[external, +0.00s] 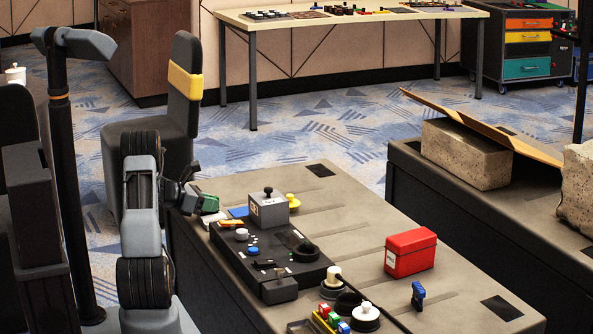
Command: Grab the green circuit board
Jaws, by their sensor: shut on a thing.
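The green circuit board (210,203) is at the far left end of the grey worktable (325,187), by its left edge. My gripper (196,200) reaches it from the left and is shut on it. The fingertips are small and dark here, so their exact hold on the board is hard to see. I cannot tell whether the board touches the table or is held just above it.
A blue piece (238,212), an orange piece (231,222) and a yellow piece (293,201) lie near the board. A grey joystick box (268,208) and a black control panel (262,246) stand close by. A red box (410,252) is farther right. The table's far end is clear.

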